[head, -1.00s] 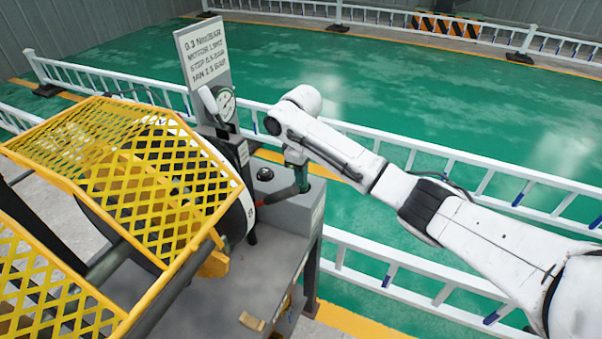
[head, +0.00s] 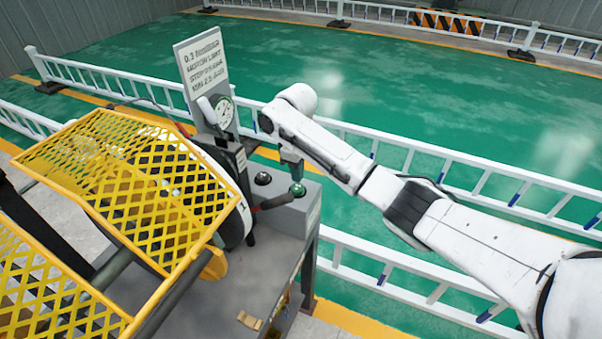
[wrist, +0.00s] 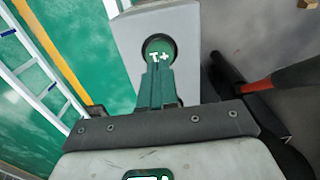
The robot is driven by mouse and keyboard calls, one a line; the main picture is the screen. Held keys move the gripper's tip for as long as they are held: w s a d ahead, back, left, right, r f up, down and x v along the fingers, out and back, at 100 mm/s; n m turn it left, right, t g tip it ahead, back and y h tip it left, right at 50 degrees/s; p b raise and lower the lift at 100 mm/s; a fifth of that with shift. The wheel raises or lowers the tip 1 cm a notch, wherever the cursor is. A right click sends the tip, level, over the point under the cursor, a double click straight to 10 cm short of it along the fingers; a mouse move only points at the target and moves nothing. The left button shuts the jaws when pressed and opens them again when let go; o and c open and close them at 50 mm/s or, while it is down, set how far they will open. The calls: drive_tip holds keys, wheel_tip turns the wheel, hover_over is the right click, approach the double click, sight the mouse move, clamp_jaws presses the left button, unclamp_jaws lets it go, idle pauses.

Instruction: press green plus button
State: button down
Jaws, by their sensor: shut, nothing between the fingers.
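In the wrist view the round green button (wrist: 159,49) carries white marks that include a plus. The shut green fingers (wrist: 159,70) overlap its near edge in that view. I cannot tell whether the fingertips touch the button.
A black round knob (head: 263,178) sits left of the button. A gauge (head: 224,110), a sign (head: 204,70) and a yellow mesh guard (head: 140,185) stand left. White railing (head: 440,162) runs behind.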

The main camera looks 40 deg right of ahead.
sight(297, 187)
wheel_tip(297, 187, up, 9)
drive_tip(key=shift+r, duration=0.2)
idle(1.5)
